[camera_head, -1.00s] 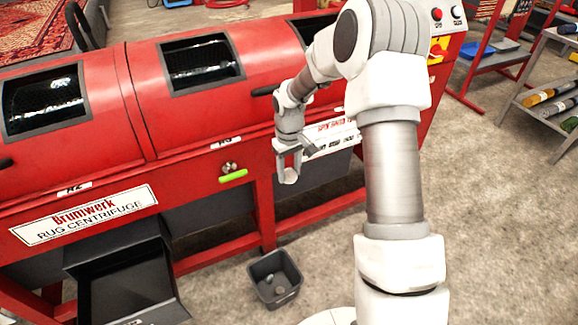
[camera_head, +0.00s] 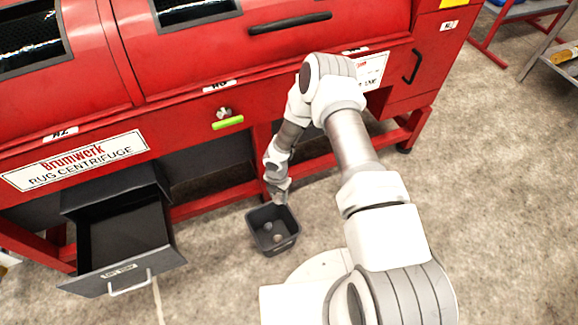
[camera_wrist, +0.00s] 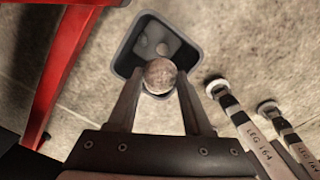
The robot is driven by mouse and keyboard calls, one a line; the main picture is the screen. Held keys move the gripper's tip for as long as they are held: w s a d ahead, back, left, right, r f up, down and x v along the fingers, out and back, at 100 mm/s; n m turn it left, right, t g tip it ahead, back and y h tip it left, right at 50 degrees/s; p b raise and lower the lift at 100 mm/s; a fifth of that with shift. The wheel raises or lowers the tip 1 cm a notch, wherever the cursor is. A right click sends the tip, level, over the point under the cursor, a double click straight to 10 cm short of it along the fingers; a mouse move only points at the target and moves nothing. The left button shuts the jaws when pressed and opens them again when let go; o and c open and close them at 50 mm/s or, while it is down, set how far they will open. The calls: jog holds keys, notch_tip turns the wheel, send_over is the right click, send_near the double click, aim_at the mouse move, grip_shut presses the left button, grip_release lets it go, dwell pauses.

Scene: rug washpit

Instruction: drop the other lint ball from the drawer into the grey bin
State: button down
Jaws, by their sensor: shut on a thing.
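The grey bin (camera_head: 281,247) stands on the floor in front of the red machine. My gripper (camera_head: 279,200) is at the bin's far rim in the head view, pointing down. In the wrist view my gripper (camera_wrist: 159,82) is shut on a brownish-grey lint ball (camera_wrist: 160,72), which lies over the near part of the bin opening. The drawer (camera_head: 122,268) is pulled out at lower left. I see no ball on its dark floor.
The red rug centrifuge (camera_head: 180,115) runs along the back, its frame legs close behind the bin. Banded rods marked LEG 164 (camera_wrist: 245,125) show right of my gripper in the wrist view. Open concrete floor (camera_head: 480,190) lies to the right.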

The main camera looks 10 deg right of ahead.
notch_tip(320, 180, down, 9)
jog(key=s+a+n+b, duration=0.1)
jog(key=s+n+b, duration=0.1)
jog(key=b, duration=0.2)
jog(key=shift+s+a+r, duration=0.1)
jog(key=shift+c, duration=1.2)
grip_release()
notch_tip(320, 180, up, 17)
jog(key=p, duration=0.6)
jog(key=shift+r+p, duration=0.2)
jog(key=shift+p, duration=0.15)
